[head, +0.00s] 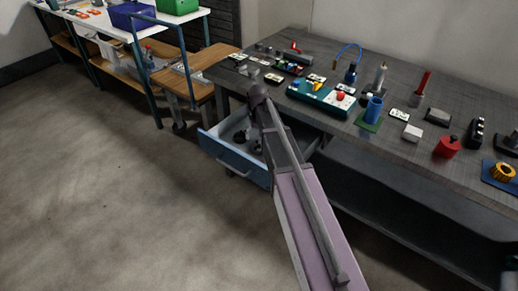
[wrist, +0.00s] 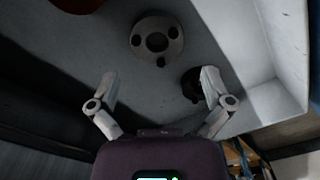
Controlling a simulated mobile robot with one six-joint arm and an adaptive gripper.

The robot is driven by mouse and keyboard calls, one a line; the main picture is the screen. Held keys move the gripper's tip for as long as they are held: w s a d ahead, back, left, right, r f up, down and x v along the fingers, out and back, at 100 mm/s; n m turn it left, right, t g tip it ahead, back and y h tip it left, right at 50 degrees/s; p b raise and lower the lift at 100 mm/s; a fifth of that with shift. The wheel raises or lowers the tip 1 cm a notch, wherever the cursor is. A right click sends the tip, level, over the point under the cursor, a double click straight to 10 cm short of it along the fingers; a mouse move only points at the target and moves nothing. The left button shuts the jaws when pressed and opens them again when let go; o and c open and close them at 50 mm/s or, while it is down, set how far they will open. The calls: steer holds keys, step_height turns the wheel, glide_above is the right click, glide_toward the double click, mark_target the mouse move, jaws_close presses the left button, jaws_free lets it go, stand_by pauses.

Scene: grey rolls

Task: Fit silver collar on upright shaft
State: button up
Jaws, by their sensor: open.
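A light grey round collar (wrist: 146,43) with a central hole and several smaller dark holes lies flat on the floor of the open drawer (head: 236,163) in the wrist view. My gripper (wrist: 158,74) is open and empty above the drawer floor, with the collar ahead of it, between the lines of its fingers. In the head view my arm hides part of the drawer, and the fingers cannot be made out. An upright pale shaft-like post (head: 380,77) stands on the workbench; I cannot tell for sure that it is the shaft.
A dark round part (wrist: 190,84) lies close by the right finger, and a reddish part (wrist: 77,4) is at the top left. The drawer's pale side wall (wrist: 282,50) rises at right. The grey workbench (head: 330,122) holds many items, including a red upright post (head: 421,84).

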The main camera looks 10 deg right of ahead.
mark_target(259, 145)
steer(key=shift+f, duration=0.1)
steer(key=shift+s+d+f+b, duration=0.1)
steer(key=shift+f+b, duration=1.2)
steer(key=shift+b, duration=0.05)
steer(key=shift+d+f+b, duration=0.1)
steer(key=shift+f+b, duration=1.15)
steer(key=shift+b, duration=0.05)
steer(key=c, duration=1.1)
